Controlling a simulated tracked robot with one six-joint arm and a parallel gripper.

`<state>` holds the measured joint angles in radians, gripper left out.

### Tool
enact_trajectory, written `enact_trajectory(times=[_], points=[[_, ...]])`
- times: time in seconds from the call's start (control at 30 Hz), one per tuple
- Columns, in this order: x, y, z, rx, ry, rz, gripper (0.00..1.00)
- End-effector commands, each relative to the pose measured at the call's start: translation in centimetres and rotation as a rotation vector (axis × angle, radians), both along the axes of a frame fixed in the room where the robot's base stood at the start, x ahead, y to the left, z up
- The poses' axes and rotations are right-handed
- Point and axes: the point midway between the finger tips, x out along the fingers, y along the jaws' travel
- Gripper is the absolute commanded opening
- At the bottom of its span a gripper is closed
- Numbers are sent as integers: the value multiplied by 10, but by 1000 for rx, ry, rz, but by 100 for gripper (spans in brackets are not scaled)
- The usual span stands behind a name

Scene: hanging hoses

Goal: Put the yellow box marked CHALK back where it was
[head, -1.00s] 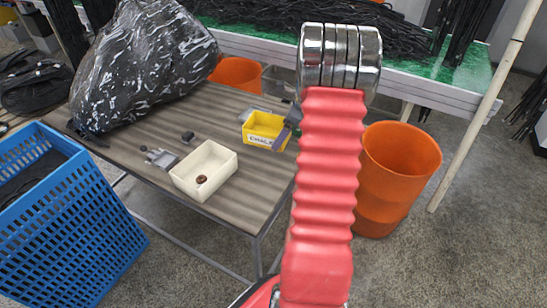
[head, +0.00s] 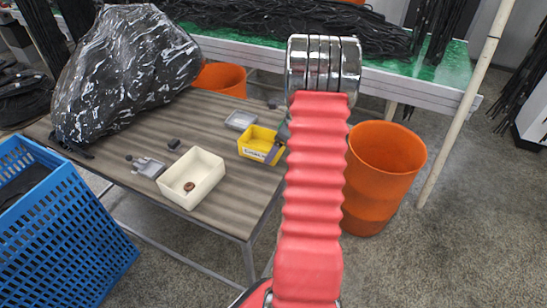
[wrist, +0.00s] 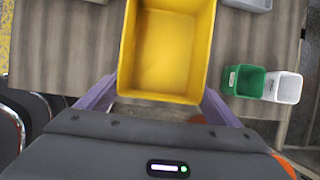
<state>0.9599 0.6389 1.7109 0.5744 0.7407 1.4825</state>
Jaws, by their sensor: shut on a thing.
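The yellow box (head: 258,142) is open-topped, with a pale label on its front whose writing is too small to read clearly now. It is at the right side of the brown table in the head view. In the wrist view the yellow box (wrist: 168,45) looks upright and empty inside. My gripper (wrist: 159,93) is shut on it, with a purple finger at each side. In the head view my red arm hides most of the gripper. I cannot tell whether the box touches the table or is held just above it.
A small grey tray (head: 241,120) lies behind the box. A cream bin (head: 192,179) with a brown ring inside stands left. A black-wrapped bundle (head: 125,75) fills the table's back left. The wrist view shows green (wrist: 243,80) and white (wrist: 284,88) containers. An orange bin (head: 385,165) stands right.

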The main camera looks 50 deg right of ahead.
Motion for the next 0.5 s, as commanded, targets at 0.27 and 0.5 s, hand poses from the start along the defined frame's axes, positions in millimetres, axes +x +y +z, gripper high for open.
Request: enact_trajectory(times=[0.27,0.5], points=[[1,0,-4,-1,-1,1,57],[0,1,-17,0,1,1,57]])
